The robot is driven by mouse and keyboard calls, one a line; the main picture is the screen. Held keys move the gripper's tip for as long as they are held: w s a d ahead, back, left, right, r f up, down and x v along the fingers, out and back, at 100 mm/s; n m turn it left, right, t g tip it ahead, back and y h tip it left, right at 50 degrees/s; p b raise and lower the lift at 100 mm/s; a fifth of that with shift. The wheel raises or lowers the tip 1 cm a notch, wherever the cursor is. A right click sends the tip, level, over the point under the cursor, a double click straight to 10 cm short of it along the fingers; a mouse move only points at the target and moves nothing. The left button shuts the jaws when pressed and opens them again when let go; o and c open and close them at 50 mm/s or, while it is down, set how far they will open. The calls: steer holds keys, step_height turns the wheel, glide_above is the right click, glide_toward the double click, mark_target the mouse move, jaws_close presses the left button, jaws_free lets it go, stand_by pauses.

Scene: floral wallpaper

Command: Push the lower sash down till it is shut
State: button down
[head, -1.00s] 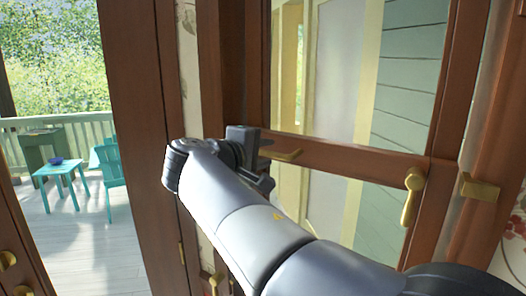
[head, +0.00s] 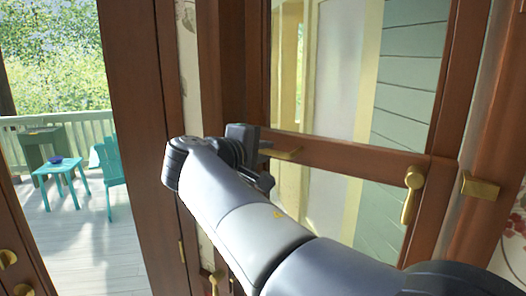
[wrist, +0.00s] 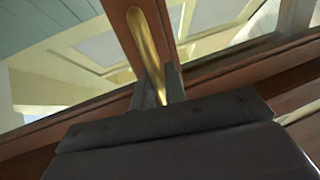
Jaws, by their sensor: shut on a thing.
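The lower sash (head: 350,158) is a brown wooden frame with a pane above its bottom rail. The siding and a pale yellow post show through the space below the rail, so it stands raised. A brass pull (head: 287,154) is on the rail's left part. My gripper (head: 262,160) is at the left end of this pull, its fingers partly hidden by my wrist. In the wrist view, the two dark fingers (wrist: 163,93) are shut on the brass pull (wrist: 148,45), which runs along a wooden rail.
A brass lever (head: 412,190) and a brass block (head: 480,187) are on the wood to the right. At left, an open doorway gives onto a deck with a teal table (head: 60,170) and chair (head: 109,170). A wooden post (head: 150,140) stands between doorway and window.

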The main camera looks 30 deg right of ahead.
step_height(320, 180, down, 32)
steer(key=b, duration=2.7)
steer(key=shift+f, duration=0.25)
steer(key=c, duration=1.6)
jaws_free()
steer(key=shift+o, duration=0.2)
steer(key=shift+r, duration=0.15)
steer(key=shift+a+r, duration=0.1)
steer(key=v, duration=1)
steer(key=shift+s+a+p, duration=0.2)
steer(key=shift+a+p, duration=0.05)
steer(key=shift+p, duration=0.15)
steer(key=shift+w+d, duration=0.1)
